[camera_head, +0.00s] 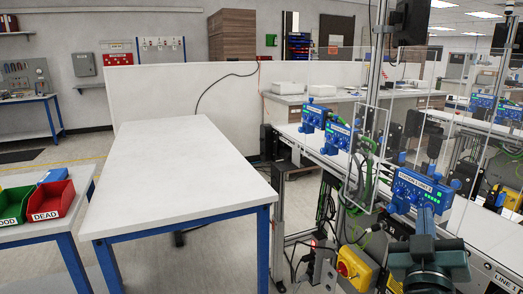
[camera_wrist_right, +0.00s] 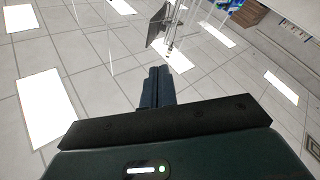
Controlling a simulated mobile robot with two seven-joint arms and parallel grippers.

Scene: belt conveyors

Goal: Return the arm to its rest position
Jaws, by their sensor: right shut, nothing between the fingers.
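My right gripper (camera_head: 425,212) is at the lower right of the head view, pointing upward in front of the conveyor line. Its dark fingers also show in the right wrist view (camera_wrist_right: 158,72), where they are together with nothing between them. The wrist view looks up at ceiling tiles and light panels. My left gripper is not in view.
A white-topped table (camera_head: 180,165) with blue legs stands clear at centre left. A red DEAD bin (camera_head: 50,202) and a green bin (camera_head: 14,205) are at lower left. Blue devices (camera_head: 412,185) and clear panels (camera_head: 400,80) stand along the conveyor. A yellow box (camera_head: 354,267) is low beside my gripper.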

